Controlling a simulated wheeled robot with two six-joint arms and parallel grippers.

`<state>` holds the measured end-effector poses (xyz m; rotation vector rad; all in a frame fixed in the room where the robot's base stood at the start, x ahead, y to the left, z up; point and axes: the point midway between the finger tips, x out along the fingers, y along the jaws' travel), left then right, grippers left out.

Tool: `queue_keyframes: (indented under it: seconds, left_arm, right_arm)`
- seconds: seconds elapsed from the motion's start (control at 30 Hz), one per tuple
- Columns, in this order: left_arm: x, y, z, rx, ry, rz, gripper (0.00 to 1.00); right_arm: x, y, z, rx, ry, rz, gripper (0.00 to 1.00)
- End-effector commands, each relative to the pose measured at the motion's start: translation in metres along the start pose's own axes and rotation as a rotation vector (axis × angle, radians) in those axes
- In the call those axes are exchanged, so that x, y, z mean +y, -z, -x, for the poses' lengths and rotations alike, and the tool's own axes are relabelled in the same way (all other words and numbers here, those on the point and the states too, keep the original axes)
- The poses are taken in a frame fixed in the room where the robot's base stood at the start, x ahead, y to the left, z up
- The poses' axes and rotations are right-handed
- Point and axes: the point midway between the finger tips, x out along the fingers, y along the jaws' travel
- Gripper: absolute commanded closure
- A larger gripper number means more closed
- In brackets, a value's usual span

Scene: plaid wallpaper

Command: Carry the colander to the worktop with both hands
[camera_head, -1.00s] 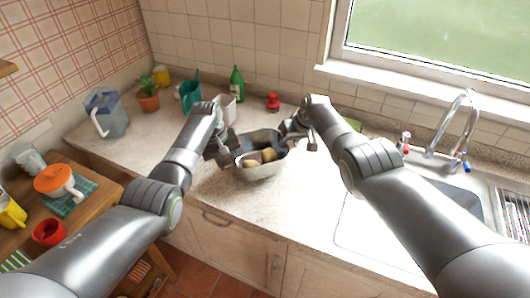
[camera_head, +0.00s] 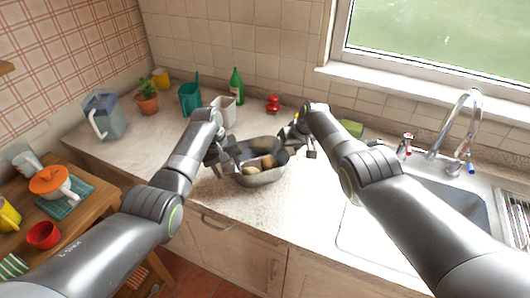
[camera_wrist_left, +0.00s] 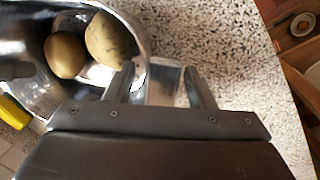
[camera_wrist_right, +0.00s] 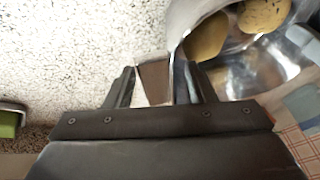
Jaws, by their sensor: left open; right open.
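The metal colander (camera_head: 262,178) sits on the speckled worktop (camera_head: 225,200) near its front edge, with potatoes (camera_head: 262,162) inside. It also shows in the left wrist view (camera_wrist_left: 140,32) and the right wrist view (camera_wrist_right: 180,22). My left gripper (camera_wrist_left: 163,85) is open at the colander's left end, one finger close to the rim. My right gripper (camera_wrist_right: 155,85) is open at the right end. A shiny part, seemingly a handle, shows between the fingers in each wrist view. I cannot tell whether the fingers touch it.
The sink (camera_head: 455,200) is at right. A wooden table (camera_head: 95,212) with cups stands at left. Clear worktop surrounds the colander.

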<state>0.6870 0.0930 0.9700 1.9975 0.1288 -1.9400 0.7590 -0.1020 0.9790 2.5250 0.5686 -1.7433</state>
Motion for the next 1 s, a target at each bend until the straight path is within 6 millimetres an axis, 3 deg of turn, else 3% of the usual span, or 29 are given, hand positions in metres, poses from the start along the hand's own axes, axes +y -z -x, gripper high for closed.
queue_keyframes:
  seconds: [0.23,0.6,0.8,1.0]
  left_arm:
    - [-0.001,0.001,0.029,0.004,-0.001,0.0,0.51]
    - [0.001,0.001,0.102,0.004,-0.002,-0.001,0.51]
    - [0.001,0.0,0.117,0.002,-0.003,0.0,0.51]
    - [0.001,0.0,0.118,0.001,-0.002,0.0,0.51]
  right_arm:
    - [0.001,0.0,0.0,0.0,-0.002,0.0,0.5]
    - [0.001,0.0,0.0,0.0,-0.002,0.0,0.5]
    - [0.001,0.0,0.0,0.001,-0.002,0.0,0.5]
    - [0.002,0.001,0.004,0.001,0.0,0.0,0.5]
